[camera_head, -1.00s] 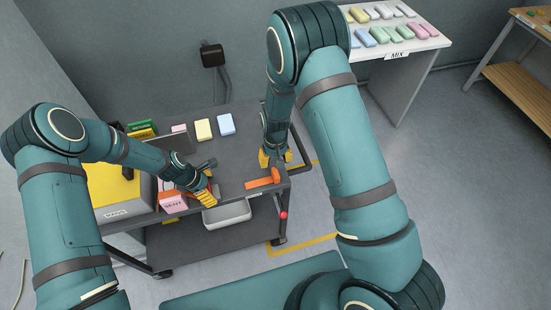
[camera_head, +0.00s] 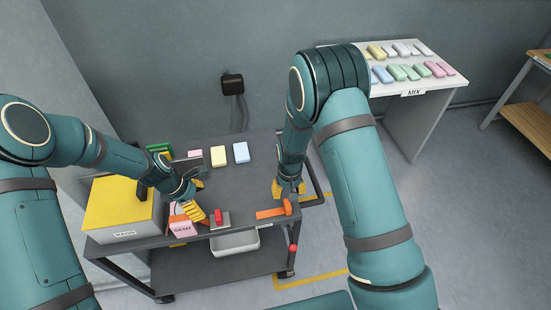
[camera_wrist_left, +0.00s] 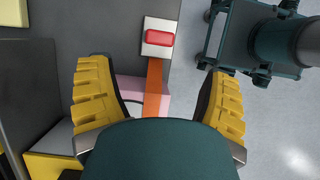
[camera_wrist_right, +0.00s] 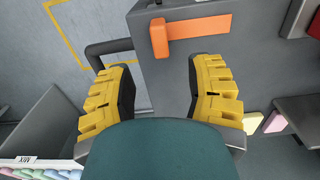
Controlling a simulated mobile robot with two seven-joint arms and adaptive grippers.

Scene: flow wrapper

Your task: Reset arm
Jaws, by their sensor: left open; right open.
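My left gripper (camera_head: 197,213) is open above the front of the dark cart, by the pink box (camera_head: 181,222). In the left wrist view its yellow fingers (camera_wrist_left: 158,105) stand apart, with an orange strip and part of the pink box below between them. I see nothing held. My right gripper (camera_head: 288,188) points down at the cart's right end, behind the orange lever (camera_head: 273,211). In the right wrist view its fingers (camera_wrist_right: 160,85) are apart and empty, and the orange lever (camera_wrist_right: 195,27) lies ahead of them.
The cart top (camera_head: 235,185) carries a yellow-topped machine (camera_head: 118,204), a red button (camera_head: 218,216), and yellow (camera_head: 218,156) and blue (camera_head: 241,152) blocks at the back. A grey tray (camera_head: 236,243) hangs below the front edge. A white table (camera_head: 440,82) with several pastel pieces stands right.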

